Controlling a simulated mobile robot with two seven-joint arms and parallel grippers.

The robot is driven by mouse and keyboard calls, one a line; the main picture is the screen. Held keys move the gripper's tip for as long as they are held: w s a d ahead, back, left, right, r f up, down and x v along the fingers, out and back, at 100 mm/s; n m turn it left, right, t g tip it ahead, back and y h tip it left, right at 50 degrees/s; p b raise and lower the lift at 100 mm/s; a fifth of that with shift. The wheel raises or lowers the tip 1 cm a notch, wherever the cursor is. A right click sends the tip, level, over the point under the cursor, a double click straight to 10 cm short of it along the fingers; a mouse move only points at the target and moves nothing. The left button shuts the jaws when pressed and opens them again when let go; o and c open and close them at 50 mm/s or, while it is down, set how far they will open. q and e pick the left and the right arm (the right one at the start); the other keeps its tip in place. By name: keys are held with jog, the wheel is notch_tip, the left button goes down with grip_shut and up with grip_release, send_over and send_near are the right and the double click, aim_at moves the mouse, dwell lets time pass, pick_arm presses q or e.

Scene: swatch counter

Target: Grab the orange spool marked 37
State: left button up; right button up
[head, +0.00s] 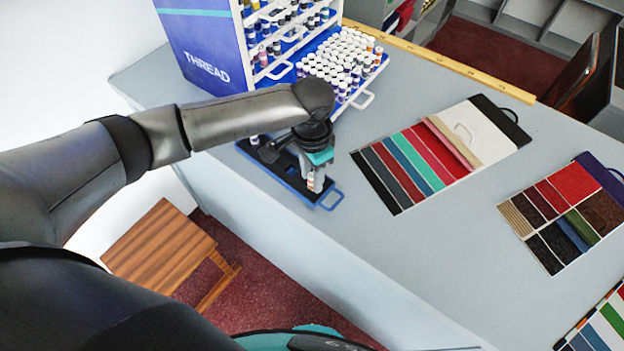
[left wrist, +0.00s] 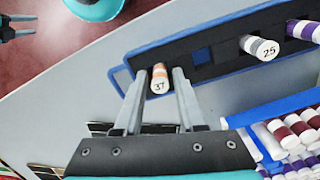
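The orange spool marked 37 (left wrist: 159,78) has a white top with the number and orange-brown bands. It stands at the near end of the black tray with the blue rim (left wrist: 118,78). My left gripper (left wrist: 161,72) is open around it, one finger on each side with narrow gaps. In the head view, the left gripper (head: 316,182) points down over the tray's near end, and the spool (head: 311,181) shows partly between its fingers. My right gripper (left wrist: 24,27) shows at the top left of the left wrist view, fingers apart and empty.
A grey spool marked 25 (left wrist: 259,46) and a purple one (left wrist: 303,30) stand farther along the tray. The thread rack (head: 205,50) and its pulled-out drawer of spools stand behind. Swatch cards (head: 425,160) lie right on the counter. A wooden stool (head: 160,250) stands below.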

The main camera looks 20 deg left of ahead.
pick_arm(q)
jog(key=shift+c, duration=0.3)
grip_shut()
jog(key=shift+r, duration=0.1)
